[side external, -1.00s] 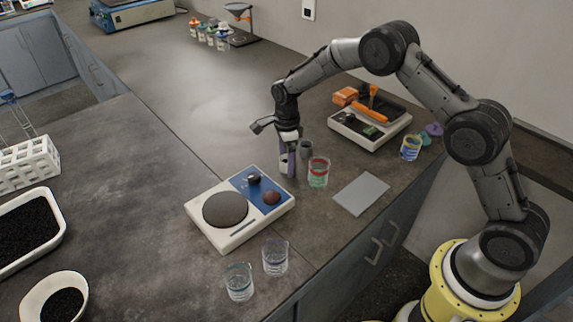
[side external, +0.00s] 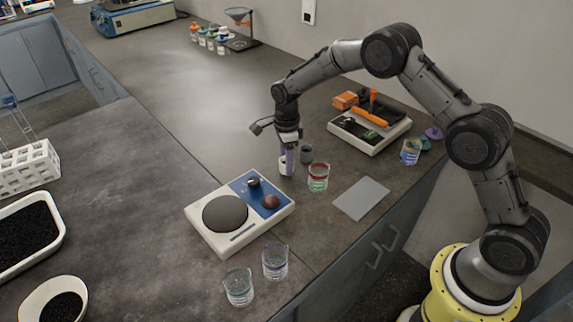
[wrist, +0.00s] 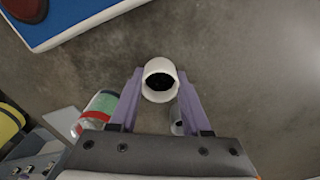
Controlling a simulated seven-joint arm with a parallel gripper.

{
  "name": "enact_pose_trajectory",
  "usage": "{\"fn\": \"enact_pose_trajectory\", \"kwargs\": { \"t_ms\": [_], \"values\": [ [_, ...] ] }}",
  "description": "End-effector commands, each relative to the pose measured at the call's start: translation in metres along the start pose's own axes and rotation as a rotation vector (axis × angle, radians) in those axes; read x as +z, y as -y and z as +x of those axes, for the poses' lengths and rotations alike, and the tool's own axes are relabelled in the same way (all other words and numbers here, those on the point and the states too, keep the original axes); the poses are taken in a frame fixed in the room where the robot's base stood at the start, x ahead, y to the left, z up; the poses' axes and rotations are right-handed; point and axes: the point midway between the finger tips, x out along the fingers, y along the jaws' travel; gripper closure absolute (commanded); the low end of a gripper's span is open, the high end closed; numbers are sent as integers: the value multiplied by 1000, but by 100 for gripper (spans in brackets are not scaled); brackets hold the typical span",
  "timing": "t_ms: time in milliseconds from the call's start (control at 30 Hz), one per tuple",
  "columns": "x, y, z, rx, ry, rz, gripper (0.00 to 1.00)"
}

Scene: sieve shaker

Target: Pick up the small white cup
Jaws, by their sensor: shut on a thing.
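The small white cup (wrist: 160,66) is between the two purple fingers of my gripper (wrist: 160,88) in the wrist view. The fingers press on its sides, and its inside looks dark. In the side view the cup (side external: 283,167) shows low at the fingertips of my gripper (side external: 287,166), partly hidden by a finger. It is upright, at or very near the bench top; I cannot tell whether it touches.
A small grey cup (side external: 306,154) and a red-banded glass beaker (side external: 318,178) stand close on the right. A white and blue device (side external: 235,238) with a round plate lies in front.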

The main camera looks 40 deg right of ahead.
Motion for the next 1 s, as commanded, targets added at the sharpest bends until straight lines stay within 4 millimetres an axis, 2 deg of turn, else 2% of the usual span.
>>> {"fn": "enact_pose_trajectory", "kwargs": {
  "t_ms": [133, 267, 433, 700, 900, 1000],
  "values": [
    [0, 1, -24, -6, 3, 0, 100],
    [-9, -18, -46, -5, 2, 0, 100],
    [-24, -47, -85, -5, 3, 0, 100],
    [-49, -96, -106, -2, 1, 0, 100],
    [-59, -117, -116, -2, 1, 0, 100],
    [-60, -118, -120, -3, 1, 0, 100]
  ]
}}
